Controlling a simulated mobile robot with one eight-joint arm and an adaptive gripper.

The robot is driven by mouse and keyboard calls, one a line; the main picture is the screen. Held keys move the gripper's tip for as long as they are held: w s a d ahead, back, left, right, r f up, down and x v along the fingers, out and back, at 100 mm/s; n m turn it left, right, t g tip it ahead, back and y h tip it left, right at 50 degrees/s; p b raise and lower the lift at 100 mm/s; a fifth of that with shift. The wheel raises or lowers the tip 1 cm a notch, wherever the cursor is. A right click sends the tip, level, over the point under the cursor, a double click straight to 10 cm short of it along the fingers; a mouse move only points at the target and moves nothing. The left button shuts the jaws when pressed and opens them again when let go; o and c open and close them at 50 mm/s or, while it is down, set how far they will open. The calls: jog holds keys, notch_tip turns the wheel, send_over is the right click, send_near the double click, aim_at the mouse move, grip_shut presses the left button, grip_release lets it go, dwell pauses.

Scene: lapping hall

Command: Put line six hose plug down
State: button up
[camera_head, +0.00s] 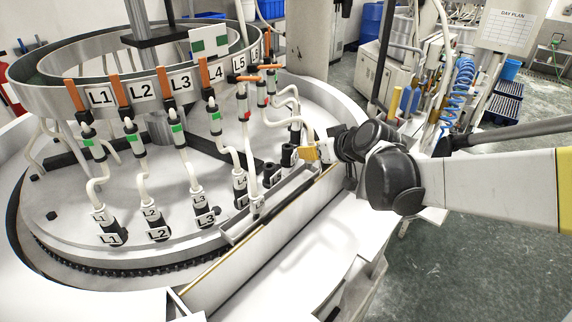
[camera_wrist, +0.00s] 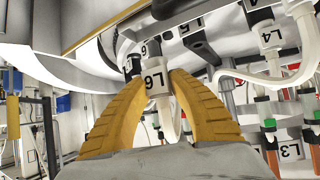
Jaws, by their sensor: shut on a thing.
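My gripper (camera_head: 312,153) is at the right side of the round machine, above the edge of the metal trough. In the wrist view its yellow fingers (camera_wrist: 163,88) are shut on the white line six hose plug (camera_wrist: 157,81), marked L6. The plug's tip is close to a dark socket fitting (camera_wrist: 133,65) near a 6 label; I cannot tell whether they touch. In the head view the fingers mostly hide the plug; its white hose (camera_head: 305,122) curves up behind it. The long metal trough (camera_head: 282,195) runs along the machine's front right edge.
Plugs L1 (camera_head: 101,215), L2 (camera_head: 150,213), L3 (camera_head: 199,198) and L4 (camera_head: 240,180) stand in their sockets. Hoses hang from the overhead ring (camera_head: 150,88). The white ledge (camera_head: 300,235) in front is clear.

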jog(key=shift+s+a+f+b, duration=0.1)
jog(key=shift+a+f, duration=0.7)
jog(key=shift+f, duration=0.35)
jog(key=shift+w+a+f+b, duration=0.1)
jog(key=shift+a+f, duration=0.7)
jog(key=shift+f, duration=0.3)
jog(key=shift+s+a+f+b, duration=0.1)
jog(key=shift+a+f, duration=0.7)
jog(key=shift+f, duration=0.35)
jog(key=shift+f, duration=0.2)
jog(key=o, duration=0.9)
jog(key=shift+o, duration=0.2)
jog(key=shift+r, duration=0.15)
